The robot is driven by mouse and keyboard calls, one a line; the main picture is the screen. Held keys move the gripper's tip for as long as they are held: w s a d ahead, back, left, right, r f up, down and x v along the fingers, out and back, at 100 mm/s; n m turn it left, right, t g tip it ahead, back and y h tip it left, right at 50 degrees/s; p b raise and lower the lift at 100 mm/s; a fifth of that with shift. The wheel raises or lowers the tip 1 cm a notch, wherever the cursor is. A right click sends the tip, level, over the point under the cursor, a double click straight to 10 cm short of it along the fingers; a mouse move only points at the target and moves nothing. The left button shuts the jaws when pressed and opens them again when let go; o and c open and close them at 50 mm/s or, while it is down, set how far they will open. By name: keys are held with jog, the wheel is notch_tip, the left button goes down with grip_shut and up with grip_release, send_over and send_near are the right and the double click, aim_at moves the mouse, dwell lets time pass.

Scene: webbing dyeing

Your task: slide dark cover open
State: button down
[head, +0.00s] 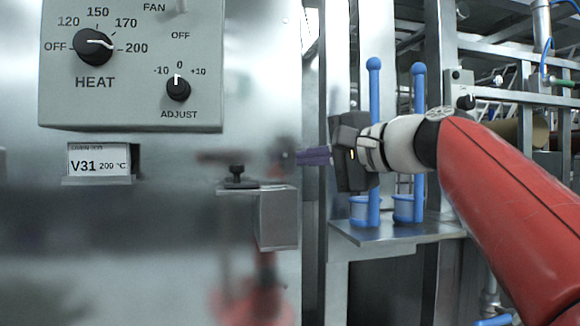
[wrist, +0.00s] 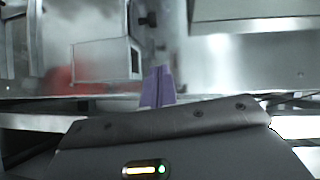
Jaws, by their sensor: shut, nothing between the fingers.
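My gripper (head: 299,157) has purple fingers, shut and empty, pointing left in front of the steel cabinet's right edge. The fingers also show in the wrist view (wrist: 160,68). A black knob (head: 237,174) stands on a small steel bracket box (head: 278,217), left of and slightly below my fingertips. In the wrist view the box (wrist: 100,62) is just beyond the fingers, to their left. I see no contact. I cannot pick out a dark cover for certain; a dark, blurred band (head: 110,225) crosses the steel front and may be only a reflection.
A grey control panel (head: 130,105) with HEAT and ADJUST dials is at upper left. A V31 label (head: 98,160) sits below it. Blue upright rods (head: 375,95) stand on a steel shelf (head: 400,232) behind my wrist. Steel framing fills the right side.

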jog(key=shift+v, duration=1.5)
